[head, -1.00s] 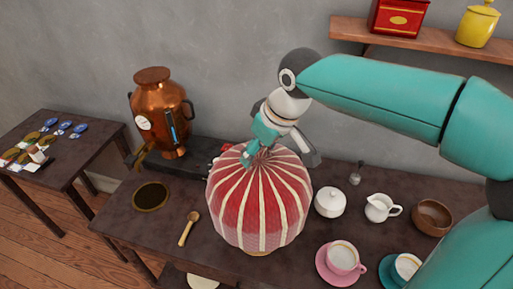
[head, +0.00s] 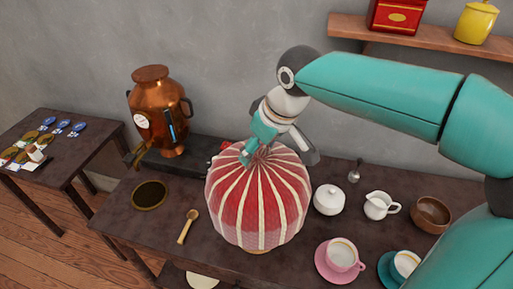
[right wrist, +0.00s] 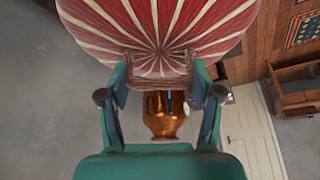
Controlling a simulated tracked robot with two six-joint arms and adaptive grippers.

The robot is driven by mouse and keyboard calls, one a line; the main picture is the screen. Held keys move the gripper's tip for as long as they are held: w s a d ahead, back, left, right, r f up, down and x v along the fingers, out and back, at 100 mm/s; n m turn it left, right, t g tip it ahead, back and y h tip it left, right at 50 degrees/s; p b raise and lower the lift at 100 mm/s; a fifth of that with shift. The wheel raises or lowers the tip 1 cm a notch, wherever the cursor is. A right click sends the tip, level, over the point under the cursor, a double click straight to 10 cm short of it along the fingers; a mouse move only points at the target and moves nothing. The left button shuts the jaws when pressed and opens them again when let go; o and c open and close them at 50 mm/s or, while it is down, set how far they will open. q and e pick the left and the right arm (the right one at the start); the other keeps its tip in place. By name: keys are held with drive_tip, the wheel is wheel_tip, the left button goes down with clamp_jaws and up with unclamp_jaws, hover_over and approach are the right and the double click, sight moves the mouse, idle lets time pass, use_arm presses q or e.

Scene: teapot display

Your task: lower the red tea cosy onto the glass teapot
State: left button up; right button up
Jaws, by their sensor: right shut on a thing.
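The red tea cosy (head: 258,205), striped with cream, stands upright over the dark table in the head view. My right gripper (head: 254,155) is shut on the gathered top of the cosy. The cosy also fills the top of the right wrist view (right wrist: 158,25), with its gathered top between the fingers of the right gripper (right wrist: 160,78). The glass teapot is hidden behind or under the cosy; only a small tan patch shows below the cosy's lower edge, and I cannot tell what it is. My left gripper is not in view.
A copper urn (head: 160,112) stands behind left. A dark round mat (head: 150,195) and wooden spoon (head: 187,227) lie left of the cosy. A white lidded pot (head: 329,199), a creamer (head: 380,206), a wooden bowl (head: 432,215) and a pink cup (head: 342,255) stand close on the right.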

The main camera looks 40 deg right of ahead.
drive_tip(key=shift+f, duration=0.15)
drive_tip(key=shift+f+b, duration=3.25)
drive_tip(key=shift+f, duration=0.5)
drive_tip(key=shift+f+b, duration=2.8)
drive_tip(key=shift+f, duration=0.7)
drive_tip(key=o, duration=1.8)
drive_tip(key=shift+r, duration=0.15)
